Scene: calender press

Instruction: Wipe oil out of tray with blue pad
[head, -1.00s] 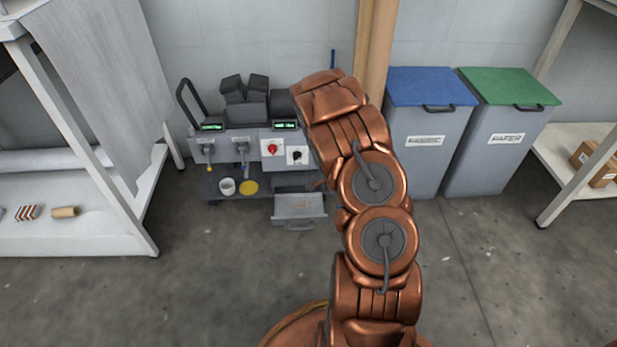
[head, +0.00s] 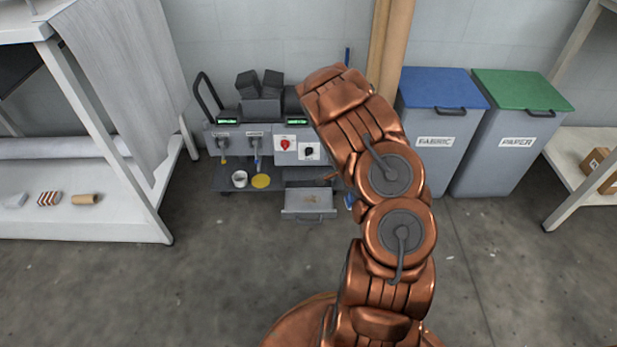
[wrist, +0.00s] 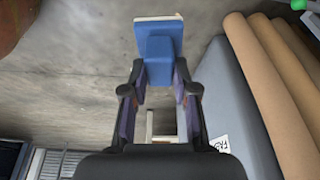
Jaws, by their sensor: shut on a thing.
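My gripper (wrist: 160,90) is shut on the blue pad (wrist: 158,45), holding it by its raised block between the two fingers. The pad's flat plate with a pale edge faces away from the fingers. In the head view the gripper is hidden behind my arm, and a small blue patch beside the arm (head: 349,200) may be the pad. The grey tray (head: 308,214) is pulled out low at the front of the machine cart, with a small brownish patch in it. The blue patch is just right of the tray, apart from it.
A white cup (head: 240,179) and a yellow disc (head: 261,181) sit on the cart's lower shelf. The fabric bin (head: 438,138) and paper bin (head: 510,145) stand at the right. A white rack (head: 110,228) is at the left. Floor before the tray is clear.

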